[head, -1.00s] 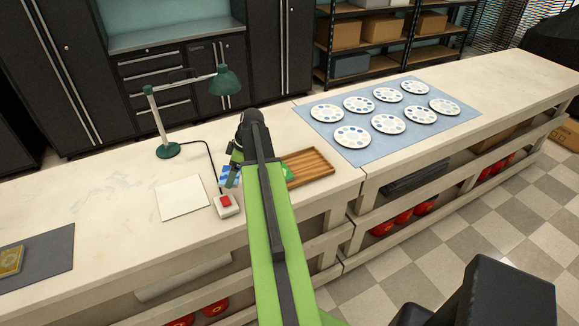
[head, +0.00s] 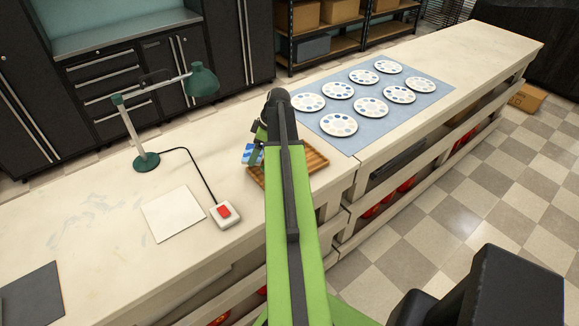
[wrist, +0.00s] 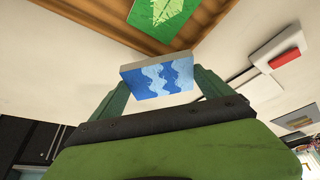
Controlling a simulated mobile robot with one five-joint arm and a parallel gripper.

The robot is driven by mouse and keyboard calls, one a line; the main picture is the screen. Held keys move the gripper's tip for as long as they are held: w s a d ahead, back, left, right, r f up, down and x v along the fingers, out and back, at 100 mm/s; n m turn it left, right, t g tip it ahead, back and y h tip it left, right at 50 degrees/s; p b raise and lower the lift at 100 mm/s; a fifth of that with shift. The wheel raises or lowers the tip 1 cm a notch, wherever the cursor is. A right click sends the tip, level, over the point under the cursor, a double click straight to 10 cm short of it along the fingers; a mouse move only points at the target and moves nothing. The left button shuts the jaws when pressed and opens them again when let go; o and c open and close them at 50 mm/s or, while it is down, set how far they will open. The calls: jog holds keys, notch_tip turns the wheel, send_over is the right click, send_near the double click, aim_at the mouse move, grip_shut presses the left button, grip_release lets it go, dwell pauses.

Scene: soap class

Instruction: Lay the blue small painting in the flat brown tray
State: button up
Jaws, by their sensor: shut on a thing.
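My gripper (wrist: 158,92) is shut on the blue small painting (wrist: 160,77), a small block with wavy light and dark blue bands. In the head view the painting (head: 252,155) shows at the left of my arm, by the left end of the flat brown tray (head: 315,160). In the wrist view the painting overlaps the near corner of the tray (wrist: 110,28) and appears held above it; its exact height is unclear. A green painting (wrist: 162,14) with a pale leaf lies in the tray. My arm hides much of the tray in the head view.
A red-button box (head: 223,214), a white sheet (head: 172,213) and a green desk lamp (head: 146,161) are on the worktop left of the tray. Several dotted palettes lie on a blue mat (head: 350,142) behind and right. A dark mat (head: 32,296) lies front left.

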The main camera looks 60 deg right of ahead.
jog(key=s+d+r+m+h+p, duration=0.1)
jog(key=s+d+r+m+p, duration=0.15)
jog(key=s, duration=0.95)
jog(key=s+d+r+m+h+p, duration=0.1)
jog(key=s+d+r+m+p, duration=0.2)
jog(key=s, duration=0.8)
jog(key=shift+n+t, duration=0.3)
jog(key=shift+n, duration=0.15)
jog(key=w+d+f+b, duration=0.2)
jog(key=w, duration=0.1)
jog(key=w+d+f+b, duration=0.2)
jog(key=w, duration=0.1)
jog(key=w+d+f+b, duration=0.2)
jog(key=w, duration=0.1)
jog(key=shift+f, duration=0.1)
jog(key=shift+w+d+f, duration=0.1)
jog(key=shift+w+d, duration=0.15)
jog(key=shift+w, duration=0.2)
notch_tip(320, 180, down, 4)
jog(key=b, duration=0.4)
jog(key=shift+f+b, duration=0.2)
jog(key=shift+b, duration=0.15)
jog(key=shift+a+r, duration=0.1)
jog(key=shift+r, duration=0.15)
jog(key=shift+f, duration=0.25)
jog(key=o, duration=1.1)
jog(key=shift+r, duration=0.1)
